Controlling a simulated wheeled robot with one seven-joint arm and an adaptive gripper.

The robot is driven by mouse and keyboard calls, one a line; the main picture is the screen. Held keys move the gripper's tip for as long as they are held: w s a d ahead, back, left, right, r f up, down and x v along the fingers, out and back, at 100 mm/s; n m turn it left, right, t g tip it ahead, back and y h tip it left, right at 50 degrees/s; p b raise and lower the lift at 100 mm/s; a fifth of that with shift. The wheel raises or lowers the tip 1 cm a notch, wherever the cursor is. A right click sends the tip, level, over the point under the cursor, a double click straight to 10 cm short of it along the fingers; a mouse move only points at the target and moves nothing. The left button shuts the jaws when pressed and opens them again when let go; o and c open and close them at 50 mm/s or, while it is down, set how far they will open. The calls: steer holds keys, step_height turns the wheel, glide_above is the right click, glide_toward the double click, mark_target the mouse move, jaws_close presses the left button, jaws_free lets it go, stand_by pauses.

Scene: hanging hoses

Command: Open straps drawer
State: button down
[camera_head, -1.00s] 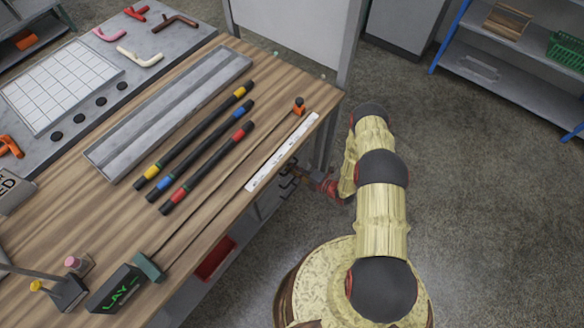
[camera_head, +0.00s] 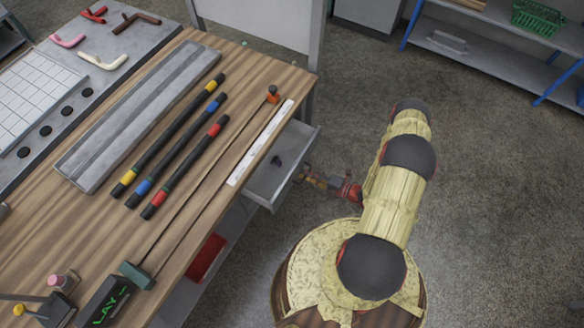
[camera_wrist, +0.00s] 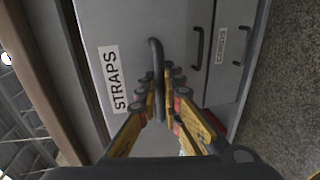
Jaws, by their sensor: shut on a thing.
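The straps drawer (camera_head: 268,188) stands pulled out from under the wooden workbench in the head view, with a small dark item inside. In the wrist view its grey front (camera_wrist: 130,30) carries a white "STRAPS" label (camera_wrist: 115,78) and a black bar handle (camera_wrist: 158,60). My gripper (camera_wrist: 161,82) is shut on that handle, with its yellow fingers on either side of the bar. In the head view my gripper (camera_head: 302,174) is at the drawer's outer front, and the fingertips are too small there to make out.
The workbench (camera_head: 215,165) holds several dark rods with coloured bands, a grey channel tray (camera_head: 140,115) and a white strip (camera_head: 260,143). A red bin (camera_head: 207,257) sits below. Another drawer handle (camera_wrist: 197,48) is beside the straps drawer. Floor (camera_head: 480,190) to the right is clear.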

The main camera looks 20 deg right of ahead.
steer(key=f+v, duration=0.1)
steer(key=v, duration=0.5)
steer(key=shift+s+d+f+b, duration=0.15)
steer(key=shift+s+d+b, duration=0.05)
steer(key=shift+s+b, duration=0.15)
steer(key=c, duration=2.3)
jaws_free()
steer(key=shift+w, duration=0.1)
steer(key=v, duration=1.2)
